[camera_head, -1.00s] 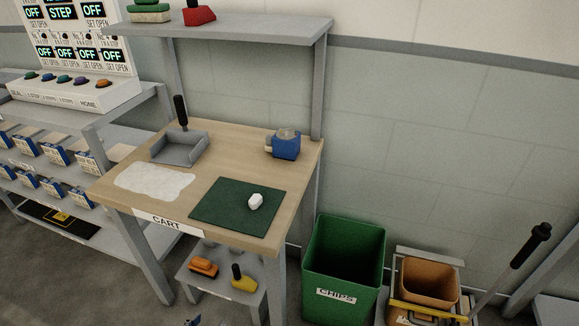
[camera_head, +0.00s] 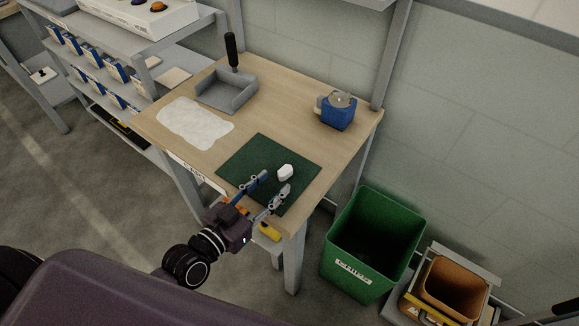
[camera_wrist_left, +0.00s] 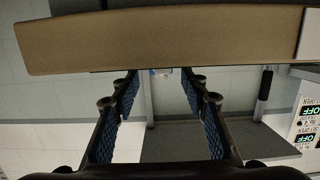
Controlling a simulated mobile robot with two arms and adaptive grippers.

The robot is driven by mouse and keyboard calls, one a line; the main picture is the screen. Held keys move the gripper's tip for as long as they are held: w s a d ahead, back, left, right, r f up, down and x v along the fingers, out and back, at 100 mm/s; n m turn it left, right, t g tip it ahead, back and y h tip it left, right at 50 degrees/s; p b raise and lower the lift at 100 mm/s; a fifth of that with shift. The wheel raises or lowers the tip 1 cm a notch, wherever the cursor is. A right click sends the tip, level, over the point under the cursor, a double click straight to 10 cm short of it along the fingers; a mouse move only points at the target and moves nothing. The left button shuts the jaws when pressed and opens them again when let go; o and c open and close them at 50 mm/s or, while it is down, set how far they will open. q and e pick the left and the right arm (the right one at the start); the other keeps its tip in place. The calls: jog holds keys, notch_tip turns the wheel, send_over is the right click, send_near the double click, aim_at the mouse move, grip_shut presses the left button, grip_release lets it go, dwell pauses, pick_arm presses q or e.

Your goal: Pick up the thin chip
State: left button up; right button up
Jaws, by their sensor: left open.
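I cannot make out a thin chip in either view. A small white faceted lump (camera_head: 285,172) sits on the dark green mat (camera_head: 250,160) at the front right of the wooden cart top. My left gripper (camera_head: 272,181) is open, with its fingertips over or near the mat's front part, just in front of the lump; the height is unclear. In the left wrist view, its two blue-padded fingers (camera_wrist_left: 159,85) stand apart with nothing between them. A tan board (camera_wrist_left: 160,42) spans the top of that view. My right gripper is not in view.
A grey dustpan-like tray (camera_head: 227,96) with a black handle, a white patch (camera_head: 195,123) and a blue device (camera_head: 338,114) are on the cart top. A green bin (camera_head: 375,240) and a brown bucket (camera_head: 452,285) stand at the right.

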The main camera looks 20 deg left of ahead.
aim_at(283, 172)
pick_arm(q)
jog(key=x, duration=0.6)
jog(key=shift+w+r+p, duration=0.2)
jog(key=shift+w+p, duration=0.1)
jog(key=shift+p, duration=0.1)
jog(key=shift+c, duration=0.2)
jog(key=c, duration=0.9)
